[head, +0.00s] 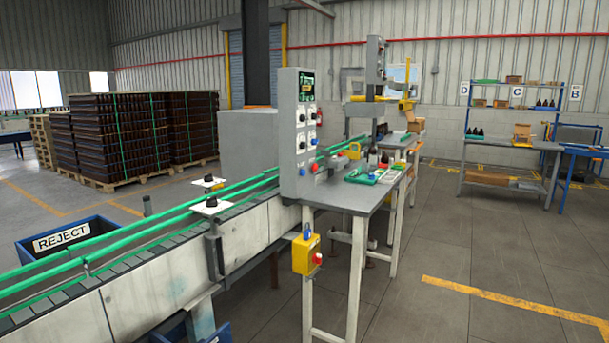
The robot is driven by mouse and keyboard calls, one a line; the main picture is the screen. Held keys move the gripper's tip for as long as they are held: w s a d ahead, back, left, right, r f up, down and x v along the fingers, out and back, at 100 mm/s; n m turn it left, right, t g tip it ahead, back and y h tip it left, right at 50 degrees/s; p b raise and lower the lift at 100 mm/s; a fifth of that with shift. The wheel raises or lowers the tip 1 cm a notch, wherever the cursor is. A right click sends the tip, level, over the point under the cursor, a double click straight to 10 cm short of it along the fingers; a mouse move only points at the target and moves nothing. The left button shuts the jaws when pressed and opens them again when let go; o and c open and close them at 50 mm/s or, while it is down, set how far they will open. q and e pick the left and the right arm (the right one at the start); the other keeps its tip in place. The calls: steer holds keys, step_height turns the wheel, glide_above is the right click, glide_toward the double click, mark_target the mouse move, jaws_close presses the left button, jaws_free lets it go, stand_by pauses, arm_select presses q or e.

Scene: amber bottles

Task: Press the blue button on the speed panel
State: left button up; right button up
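A tall grey control panel (297,135) stands upright beside the conveyor at the near end of the grey workbench. It has a small dark screen (306,86) at the top and black knobs on white plates below. Small red and blue buttons seem to sit near its bottom edge, too small to tell apart surely. A yellow box (301,258) with a red button (318,258) hangs below the bench edge, with a small blue part (307,231) on top. I cannot read any label naming the speed panel. Neither of my grippers shows.
The conveyor (150,257) with green rails runs from the lower left to the bench. The grey workbench (352,200) holds a green tray (362,176). A blue reject bin (75,238) stands behind the conveyor. The floor right of the bench is clear.

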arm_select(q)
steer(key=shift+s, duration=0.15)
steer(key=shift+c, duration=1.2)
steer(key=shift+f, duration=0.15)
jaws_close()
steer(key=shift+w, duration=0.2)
